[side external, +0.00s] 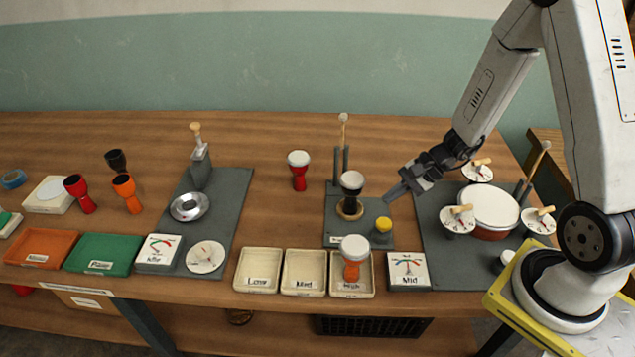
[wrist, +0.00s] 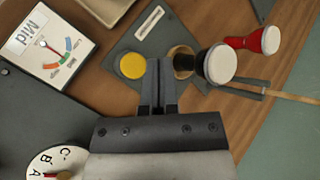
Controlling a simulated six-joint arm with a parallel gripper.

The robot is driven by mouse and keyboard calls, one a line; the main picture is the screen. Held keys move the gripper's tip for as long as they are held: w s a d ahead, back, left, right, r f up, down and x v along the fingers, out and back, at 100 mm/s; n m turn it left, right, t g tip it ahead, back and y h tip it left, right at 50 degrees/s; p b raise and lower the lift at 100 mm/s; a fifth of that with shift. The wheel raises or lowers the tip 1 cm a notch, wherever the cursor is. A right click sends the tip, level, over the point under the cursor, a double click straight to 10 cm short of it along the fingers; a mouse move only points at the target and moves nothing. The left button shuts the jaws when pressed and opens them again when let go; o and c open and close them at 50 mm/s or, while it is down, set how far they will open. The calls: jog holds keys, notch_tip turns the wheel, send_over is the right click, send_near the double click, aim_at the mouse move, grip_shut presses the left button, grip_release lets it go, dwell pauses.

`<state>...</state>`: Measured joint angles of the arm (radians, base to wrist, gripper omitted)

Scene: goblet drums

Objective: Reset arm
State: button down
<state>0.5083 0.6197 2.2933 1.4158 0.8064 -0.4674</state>
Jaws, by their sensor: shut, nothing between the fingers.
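My gripper (side external: 391,194) is shut and empty, held in the air just right of the grey drum stand plate (side external: 335,228). In the wrist view its closed fingers (wrist: 157,98) point toward the yellow button (wrist: 132,66). That button also shows in the side view (side external: 383,225), below and left of the fingertips. A black goblet drum with a white head (side external: 352,182) stands on a brass ring (side external: 349,210) on the plate. A red goblet drum (side external: 299,170) stands on the table behind. An orange goblet drum (side external: 353,256) stands in the High tray (side external: 338,290).
The Low (side external: 257,282) and Mid (side external: 304,285) trays look empty. A Mid dial sign (side external: 408,269) stands at the front right. A large drum with dials (side external: 490,207) is on the right mat. Mallet posts rise behind both stations. More drums (side external: 78,192) stand at left.

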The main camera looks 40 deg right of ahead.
jog(key=shift+s+a+r+n+g, duration=0.2)
jog(key=shift+s+a+n+g, duration=0.1)
jog(key=shift+a+n+g, duration=0.1)
jog(key=s+a+r+n+h, duration=0.2)
jog(key=r+n+h, duration=0.2)
jog(key=n, duration=0.3)
jog(key=s+a+r+n+g+h, duration=0.1)
jog(key=s+r+n+h, duration=0.2)
jog(key=n, duration=0.4)
jog(key=shift+s+a+r+n+g+h, duration=0.2)
jog(key=shift+a+r+n+g+h, duration=0.1)
jog(key=shift+a+r+n+h, duration=0.15)
